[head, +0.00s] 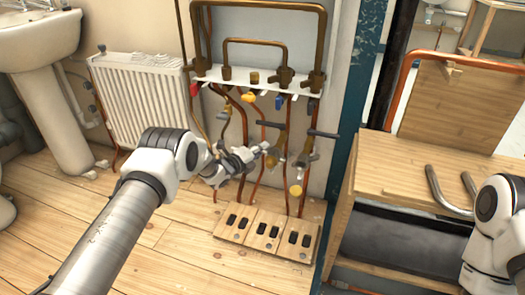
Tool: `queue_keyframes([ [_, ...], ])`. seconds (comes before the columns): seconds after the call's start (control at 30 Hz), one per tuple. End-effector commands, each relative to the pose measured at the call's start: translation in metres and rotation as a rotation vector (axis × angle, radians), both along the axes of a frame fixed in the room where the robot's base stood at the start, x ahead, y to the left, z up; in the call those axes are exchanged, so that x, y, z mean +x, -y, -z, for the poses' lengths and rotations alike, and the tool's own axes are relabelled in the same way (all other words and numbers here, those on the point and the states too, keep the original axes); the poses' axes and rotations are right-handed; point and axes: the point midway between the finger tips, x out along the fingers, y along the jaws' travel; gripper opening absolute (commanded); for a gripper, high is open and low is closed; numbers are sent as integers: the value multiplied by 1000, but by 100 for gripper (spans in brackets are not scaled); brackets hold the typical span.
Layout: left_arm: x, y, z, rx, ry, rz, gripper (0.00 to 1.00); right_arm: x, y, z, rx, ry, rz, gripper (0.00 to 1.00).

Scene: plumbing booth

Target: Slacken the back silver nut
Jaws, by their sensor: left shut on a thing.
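My left gripper (250,154) reaches in from the left to the copper pipes under the white shelf. It is shut at a small silver nut (266,147) on the pipework, just left of a brass-coloured fitting (276,160). The fingers partly hide the nut, and its fine detail is too small to make out. Another silver-and-brass fitting (304,160) sits on the pipe to the right, apart from the gripper. Part of my right arm shows at the right edge, but its gripper is out of view.
Dark valve handles (323,134) stick out beside the pipes. Wooden blocks with black slots (266,234) stand on the floor below. A white radiator (140,95) and sink are at left. A wooden bench (430,180) with a bent grey pipe (438,187) is at right.

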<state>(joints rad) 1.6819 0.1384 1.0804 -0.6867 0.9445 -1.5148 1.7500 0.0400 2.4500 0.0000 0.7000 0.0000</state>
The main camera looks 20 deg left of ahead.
Motion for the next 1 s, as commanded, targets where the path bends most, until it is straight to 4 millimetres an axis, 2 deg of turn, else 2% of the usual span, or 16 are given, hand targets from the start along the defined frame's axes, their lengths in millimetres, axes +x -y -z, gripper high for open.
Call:
queue_keyframes([
  [0.1, 0, -2, 10, -106, -3, 0, 0, 0, 0, 12, 0, 0, 0, 41],
  [0.6, 0, -1, 33, -580, -20, 0, 0, 1, 1, 49, -1, 4, 5, 41],
  [1.0, 0, 5, 43, -863, -29, 0, 0, 3, 1, 67, -1, 7, 10, 41],
])
